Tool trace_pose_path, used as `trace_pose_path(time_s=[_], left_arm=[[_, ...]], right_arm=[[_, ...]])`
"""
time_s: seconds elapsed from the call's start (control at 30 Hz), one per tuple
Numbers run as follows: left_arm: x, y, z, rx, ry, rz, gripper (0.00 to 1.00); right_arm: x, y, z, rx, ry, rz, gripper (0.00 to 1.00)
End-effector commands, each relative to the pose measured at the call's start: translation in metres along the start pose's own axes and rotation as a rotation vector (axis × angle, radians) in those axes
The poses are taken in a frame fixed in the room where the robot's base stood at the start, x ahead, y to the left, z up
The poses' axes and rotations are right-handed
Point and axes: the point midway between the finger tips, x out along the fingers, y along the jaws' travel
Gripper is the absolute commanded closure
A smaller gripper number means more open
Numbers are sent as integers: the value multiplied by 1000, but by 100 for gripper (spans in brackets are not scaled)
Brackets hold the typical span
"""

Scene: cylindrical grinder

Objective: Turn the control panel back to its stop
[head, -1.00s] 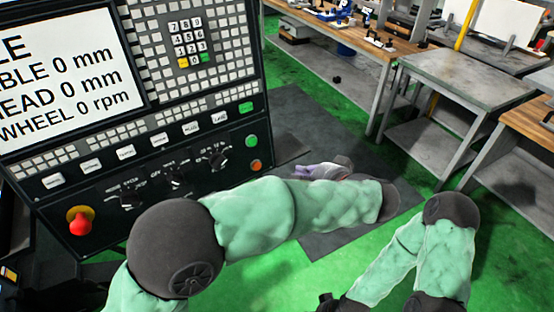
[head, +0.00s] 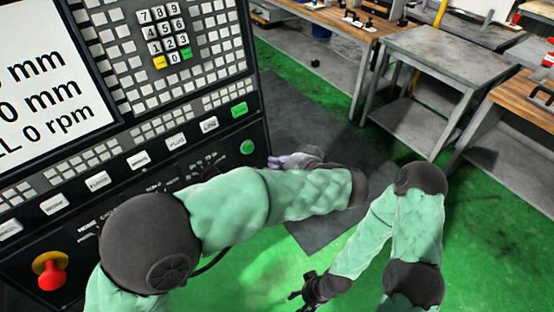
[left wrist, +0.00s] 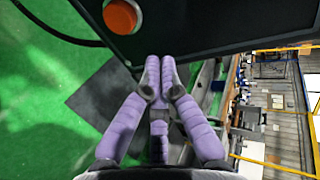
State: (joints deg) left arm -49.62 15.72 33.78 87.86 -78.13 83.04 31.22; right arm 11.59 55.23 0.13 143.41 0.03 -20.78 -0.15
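The control panel (head: 232,172) fills the left of the head view, with a screen, keys and a red stop button (head: 50,272). Its dark underside edge and an orange button (left wrist: 121,16) show at the top of the left wrist view. My left gripper (head: 290,160) is at the panel's right edge, mostly hidden by my forearm. In the left wrist view its purple fingers (left wrist: 153,62) are together at the tips, overlapping the panel's edge; I cannot tell whether they touch it. My right gripper (head: 308,290) is low, away from the panel; its opening is unclear.
A grey metal table (head: 440,55) and wooden workbenches (head: 345,22) stand at the back right. A dark mat (head: 300,130) lies on the green floor (head: 480,230) beside the panel. The floor between the panel and the tables is mostly clear.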

Motion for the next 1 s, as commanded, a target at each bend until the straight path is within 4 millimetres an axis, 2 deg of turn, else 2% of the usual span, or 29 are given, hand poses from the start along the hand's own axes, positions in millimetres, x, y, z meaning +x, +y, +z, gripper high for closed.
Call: trace_pose_path(time_s=[0.43,0.7,1.0], left_arm=[[0,2,1,1,1,0,100],[24,-11,-10,-1,0,-1,100],[24,-11,-10,0,1,-1,100]], right_arm=[[0,0,0,0,0,0,39],[1,0,0,0,0,0,39],[1,0,0,0,0,0,39]])
